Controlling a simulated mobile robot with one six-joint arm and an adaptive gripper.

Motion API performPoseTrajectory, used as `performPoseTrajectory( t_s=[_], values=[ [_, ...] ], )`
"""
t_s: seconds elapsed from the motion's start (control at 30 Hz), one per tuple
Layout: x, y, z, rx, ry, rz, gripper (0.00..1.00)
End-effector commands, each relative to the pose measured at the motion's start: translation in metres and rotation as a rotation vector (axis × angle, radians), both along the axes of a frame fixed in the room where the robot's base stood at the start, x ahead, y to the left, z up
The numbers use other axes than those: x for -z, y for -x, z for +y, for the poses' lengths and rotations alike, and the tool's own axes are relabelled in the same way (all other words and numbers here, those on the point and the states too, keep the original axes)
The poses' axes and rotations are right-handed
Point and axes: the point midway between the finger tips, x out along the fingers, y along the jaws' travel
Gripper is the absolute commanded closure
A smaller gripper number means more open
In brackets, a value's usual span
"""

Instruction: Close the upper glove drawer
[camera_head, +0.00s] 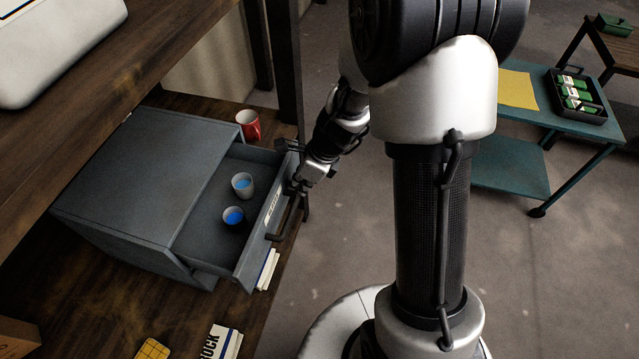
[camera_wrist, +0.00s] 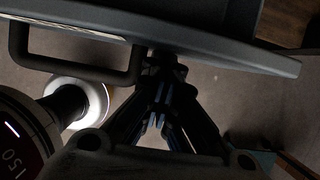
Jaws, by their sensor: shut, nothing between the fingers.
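A grey drawer cabinet (camera_head: 135,180) stands on a dark wooden surface. The drawer's front carries a label and a dark bar handle (camera_head: 272,237). My gripper (camera_head: 297,186) is at the outer side of the drawer front, close to the handle's far end. In the wrist view my gripper (camera_wrist: 160,62) is shut and empty, its tips at the drawer front beside the handle (camera_wrist: 75,72). Whether they touch is unclear.
A red mug (camera_head: 248,124) stands behind the drawer, near a dark post (camera_head: 287,70). Boxes (camera_head: 220,342) and a yellow item (camera_head: 153,349) lie in front of the cabinet. A teal cart (camera_head: 510,175) stands right. Open floor lies between.

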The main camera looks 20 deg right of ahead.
Motion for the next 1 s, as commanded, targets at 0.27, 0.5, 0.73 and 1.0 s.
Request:
performPoseTrajectory(
  t_s=[0.27, 0.5, 0.73, 1.0],
  values=[
    [-0.005, -0.04, 0.058, -0.005, 0.0, 0.002, 1.0],
    [-0.004, -0.066, 0.093, -0.004, 0.0, 0.001, 1.0],
    [-0.002, -0.079, 0.11, -0.001, 0.001, 0.0, 1.0],
    [-0.001, -0.083, 0.114, 0.001, 0.0, -0.001, 1.0]
  ],
)
